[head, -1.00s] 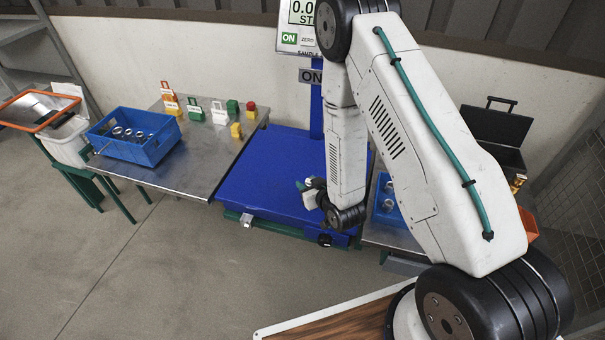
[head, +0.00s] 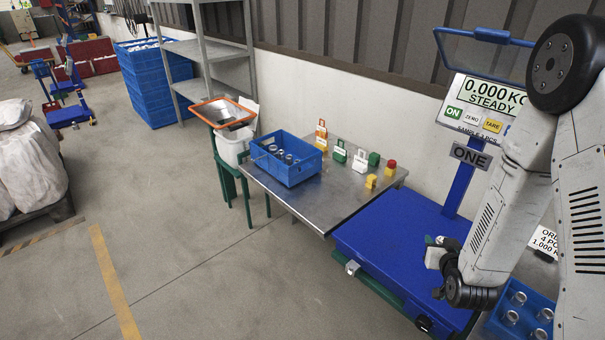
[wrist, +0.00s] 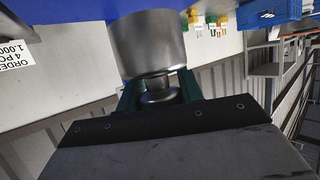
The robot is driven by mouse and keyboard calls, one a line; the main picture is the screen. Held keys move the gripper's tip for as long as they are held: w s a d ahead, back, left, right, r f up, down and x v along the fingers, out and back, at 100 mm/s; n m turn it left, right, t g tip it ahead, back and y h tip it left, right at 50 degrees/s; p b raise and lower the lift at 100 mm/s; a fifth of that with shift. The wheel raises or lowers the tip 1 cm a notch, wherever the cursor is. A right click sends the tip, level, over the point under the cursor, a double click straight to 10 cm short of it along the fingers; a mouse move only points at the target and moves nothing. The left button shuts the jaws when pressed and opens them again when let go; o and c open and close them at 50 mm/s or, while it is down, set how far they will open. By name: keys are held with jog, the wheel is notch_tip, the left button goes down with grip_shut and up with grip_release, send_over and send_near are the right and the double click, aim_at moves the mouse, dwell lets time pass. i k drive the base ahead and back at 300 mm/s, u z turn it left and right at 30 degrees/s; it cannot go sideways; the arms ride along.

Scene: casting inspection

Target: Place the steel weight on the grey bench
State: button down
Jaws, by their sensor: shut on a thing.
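My gripper (wrist: 158,95) is shut on the steel weight (wrist: 150,42), a plain grey metal cylinder with a narrower knob between the green fingers in the wrist view. In the head view my gripper (head: 437,265) hangs above the blue platform scale (head: 385,235), and the weight shows only as a small pale shape. The scale display (head: 490,95) reads 0.000 and STEADY. The grey bench (head: 305,208) stands left of the scale, with a bare metal top along its front and middle.
On the bench are a blue bin (head: 290,172) with metal parts, several coloured blocks and tags along the back, and a red-topped yellow block (head: 389,170). Another blue bin (head: 500,335) with parts sits right of the scale. A white bucket (head: 233,148) stands left of the bench.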

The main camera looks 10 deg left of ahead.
aim_at(330, 199)
jog(key=u, duration=0.5)
jog(key=k, duration=0.55)
jog(key=u, duration=1)
jog(key=i, duration=1.45)
jog(key=z, duration=1)
jog(key=i, duration=0.6)
jog(key=z, duration=0.6)
